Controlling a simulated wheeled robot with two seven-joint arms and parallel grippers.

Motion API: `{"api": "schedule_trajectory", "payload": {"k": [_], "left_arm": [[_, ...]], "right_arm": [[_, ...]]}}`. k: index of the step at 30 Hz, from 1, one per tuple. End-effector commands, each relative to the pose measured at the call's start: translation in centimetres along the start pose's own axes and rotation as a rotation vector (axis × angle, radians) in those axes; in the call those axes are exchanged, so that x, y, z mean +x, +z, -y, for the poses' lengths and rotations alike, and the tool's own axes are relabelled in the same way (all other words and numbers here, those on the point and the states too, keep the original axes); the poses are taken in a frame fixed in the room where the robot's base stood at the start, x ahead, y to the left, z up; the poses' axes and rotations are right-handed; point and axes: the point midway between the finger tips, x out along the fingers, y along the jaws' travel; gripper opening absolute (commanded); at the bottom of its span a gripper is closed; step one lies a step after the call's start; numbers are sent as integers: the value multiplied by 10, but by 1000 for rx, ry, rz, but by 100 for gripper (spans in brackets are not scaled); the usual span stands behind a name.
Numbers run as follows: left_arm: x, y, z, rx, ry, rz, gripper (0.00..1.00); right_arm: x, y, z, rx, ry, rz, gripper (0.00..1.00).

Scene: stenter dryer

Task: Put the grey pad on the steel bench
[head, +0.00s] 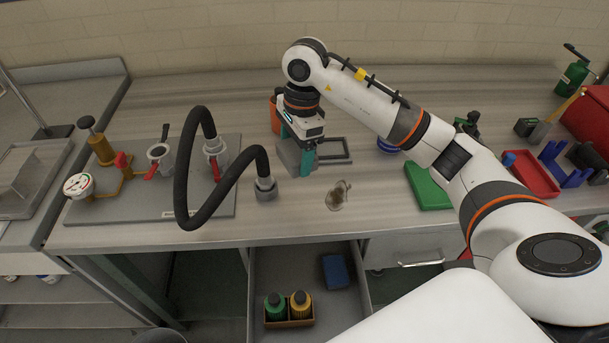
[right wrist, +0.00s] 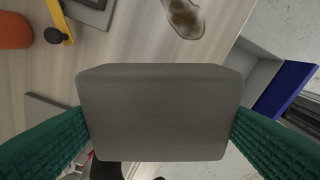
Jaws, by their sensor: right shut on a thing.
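The grey pad (right wrist: 158,112) is a plain block with rounded edges. In the right wrist view it sits between the two green fingers of my right gripper (right wrist: 158,125), which touch its two sides. In the head view my right gripper (head: 308,160) points down over the middle of the streaked grey bench (head: 370,225), with the pad (head: 289,155) partly hidden behind the fingers. I cannot tell whether the pad touches the bench top. My left gripper is not in view.
A brown stain (head: 338,195) lies right of the gripper. A black hose (head: 190,190) arches at left by a valve board (head: 120,205). Behind are an orange cup (head: 275,112) and a grey frame (head: 334,151). An open drawer (head: 305,270) juts out below.

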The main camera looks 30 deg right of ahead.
Motion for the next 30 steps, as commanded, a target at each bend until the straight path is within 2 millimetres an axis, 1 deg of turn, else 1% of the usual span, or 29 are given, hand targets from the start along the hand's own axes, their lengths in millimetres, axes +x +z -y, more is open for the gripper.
{"api": "schedule_trajectory", "payload": {"k": [1,3,6,9,12,17,21,24,30], "left_arm": [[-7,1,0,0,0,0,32],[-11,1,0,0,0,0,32],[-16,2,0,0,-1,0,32],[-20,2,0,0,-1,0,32],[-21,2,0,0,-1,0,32],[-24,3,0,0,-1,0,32],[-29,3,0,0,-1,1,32],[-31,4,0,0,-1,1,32],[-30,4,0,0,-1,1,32]], "right_arm": [[13,1,1,1,-8,-1,55],[31,3,2,2,-7,-1,55],[55,6,1,2,-5,-1,55],[72,8,1,1,-3,-1,55],[82,10,0,0,0,-2,55],[93,11,0,1,-1,-1,55],[114,13,0,2,-3,-2,55],[123,15,0,0,0,-1,55],[124,15,0,0,2,0,55]]}}
